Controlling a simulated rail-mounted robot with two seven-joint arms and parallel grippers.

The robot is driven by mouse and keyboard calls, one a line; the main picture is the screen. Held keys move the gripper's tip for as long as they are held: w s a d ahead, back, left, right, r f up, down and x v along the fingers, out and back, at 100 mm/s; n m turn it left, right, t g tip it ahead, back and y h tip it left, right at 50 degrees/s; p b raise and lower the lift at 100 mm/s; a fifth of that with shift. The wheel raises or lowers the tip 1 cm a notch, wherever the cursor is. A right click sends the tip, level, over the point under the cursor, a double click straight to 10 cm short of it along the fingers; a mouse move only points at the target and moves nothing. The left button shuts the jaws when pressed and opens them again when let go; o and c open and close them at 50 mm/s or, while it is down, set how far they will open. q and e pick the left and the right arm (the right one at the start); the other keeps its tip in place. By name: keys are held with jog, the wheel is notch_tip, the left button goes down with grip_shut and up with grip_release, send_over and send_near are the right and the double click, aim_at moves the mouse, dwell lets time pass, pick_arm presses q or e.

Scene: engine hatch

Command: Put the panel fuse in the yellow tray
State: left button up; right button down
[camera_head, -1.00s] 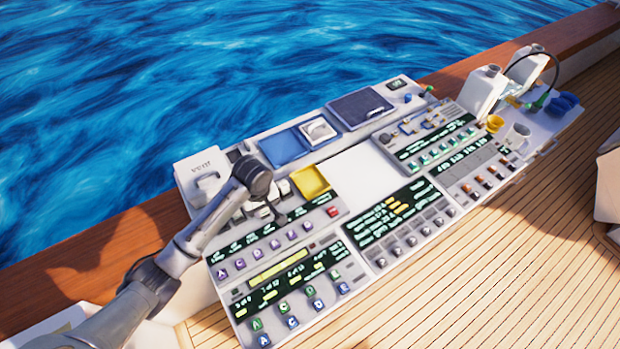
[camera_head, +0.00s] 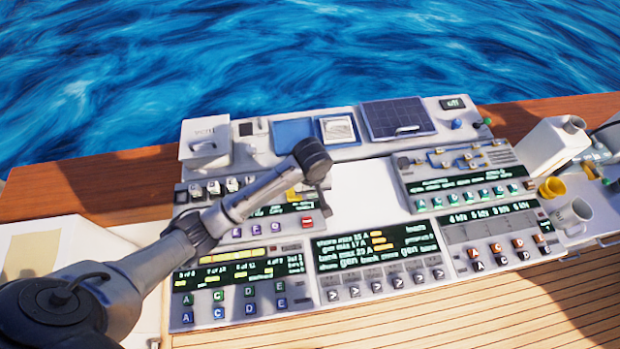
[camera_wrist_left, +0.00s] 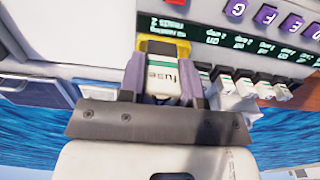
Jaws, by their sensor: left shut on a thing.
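The panel fuse (camera_wrist_left: 162,80) is a white block with a green band and the word "fuse", seen in the left wrist view. My left gripper (camera_wrist_left: 165,75) is shut on it, with a grey-purple finger on each side. The yellow tray (camera_wrist_left: 165,46) shows just beyond the fuse, partly hidden by it; I cannot tell whether they touch. In the head view my left gripper (camera_head: 321,188) hangs down at the tray's right side. Only a small part of the yellow tray (camera_head: 293,196) shows there behind my arm, and the fuse is not visible.
A blue tray (camera_head: 293,134) lies behind on the console. A bare white panel (camera_head: 366,190) is to the right.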

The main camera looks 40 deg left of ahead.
pick_arm(q)
jog(key=shift+w+a, duration=0.1)
jog(key=shift+w, duration=0.05)
jog(key=w+a+f, duration=0.1)
jog(key=a+f, duration=0.1)
jog(key=a, duration=0.1)
jog(key=w+a+f, duration=0.2)
jog(key=a, duration=0.2)
jog(key=w+a+f, duration=0.1)
jog(key=a+f, duration=0.2)
jog(key=shift+w+a, duration=0.3)
jog(key=shift+f+b, duration=0.3)
jog(key=shift+f, duration=1.7)
jog(key=shift+f, duration=0.15)
jog(key=o, duration=0.9)
jog(key=shift+w+d, duration=0.15)
